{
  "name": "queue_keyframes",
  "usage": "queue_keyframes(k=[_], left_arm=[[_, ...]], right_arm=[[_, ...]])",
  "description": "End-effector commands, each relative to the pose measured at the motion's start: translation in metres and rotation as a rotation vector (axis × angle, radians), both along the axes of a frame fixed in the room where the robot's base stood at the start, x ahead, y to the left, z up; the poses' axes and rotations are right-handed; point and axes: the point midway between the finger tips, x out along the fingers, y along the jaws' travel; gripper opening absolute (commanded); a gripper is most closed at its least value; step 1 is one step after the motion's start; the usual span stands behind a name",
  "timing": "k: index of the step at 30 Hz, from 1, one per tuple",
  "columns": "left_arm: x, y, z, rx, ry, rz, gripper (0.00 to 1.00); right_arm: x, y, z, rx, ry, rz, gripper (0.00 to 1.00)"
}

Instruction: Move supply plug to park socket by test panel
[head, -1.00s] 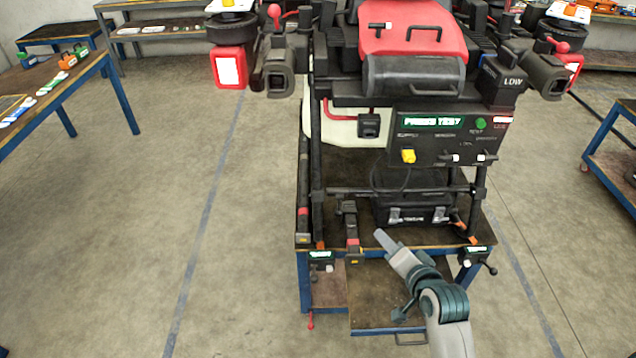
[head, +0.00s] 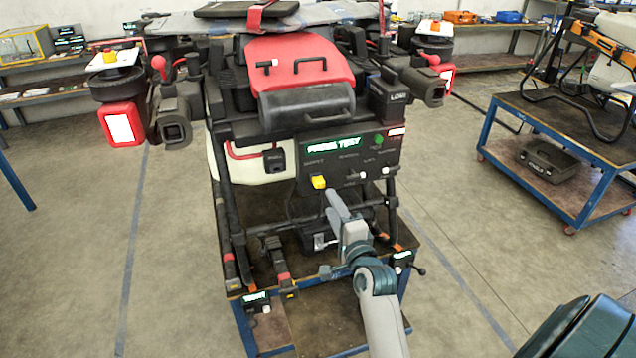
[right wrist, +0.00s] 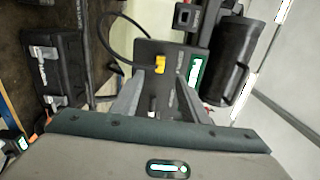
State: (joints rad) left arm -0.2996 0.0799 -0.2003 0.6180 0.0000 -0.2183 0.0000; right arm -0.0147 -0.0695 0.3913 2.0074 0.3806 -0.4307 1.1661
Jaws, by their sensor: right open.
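The yellow supply plug (head: 319,182) sits in the lower left of the dark test panel (head: 345,160), under a lit green display. In the right wrist view the yellow plug (right wrist: 160,64) lies beyond the fingertips, roughly between them, with a black cable looping to the left of it. A black square socket box (head: 274,160), which looks like the park socket, is left of the panel; it also shows at the top of the right wrist view (right wrist: 184,15). My right gripper (head: 338,205) is open and empty, just below the plug and apart from it. My left gripper is out of view.
White plugs or knobs (head: 385,171) stick out of the panel right of the yellow plug. Black frame legs and a black case (right wrist: 55,65) are below the panel. The red-topped drone body (head: 305,65) overhangs it.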

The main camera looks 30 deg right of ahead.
Motion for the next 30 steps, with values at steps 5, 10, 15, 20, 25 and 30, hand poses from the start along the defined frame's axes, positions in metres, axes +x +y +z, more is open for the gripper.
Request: queue_keyframes(k=[5,10,15,20,25,30], left_arm=[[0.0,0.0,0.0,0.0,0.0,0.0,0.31],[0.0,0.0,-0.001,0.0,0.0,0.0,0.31],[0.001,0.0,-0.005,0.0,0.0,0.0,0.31],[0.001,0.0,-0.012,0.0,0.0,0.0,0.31],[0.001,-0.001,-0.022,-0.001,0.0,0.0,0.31],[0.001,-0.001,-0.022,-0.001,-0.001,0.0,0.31]], right_arm=[[0.0,0.0,0.0,-0.001,0.001,0.001,0.41],[0.002,0.0,-0.001,-0.002,0.001,0.001,0.41],[0.01,-0.002,-0.001,-0.002,0.0,0.001,0.41],[0.023,-0.005,-0.002,-0.002,-0.001,0.001,0.41],[0.042,-0.01,-0.003,-0.003,0.001,0.001,0.41],[0.062,-0.015,0.0,-0.002,0.001,0.001,0.41]])
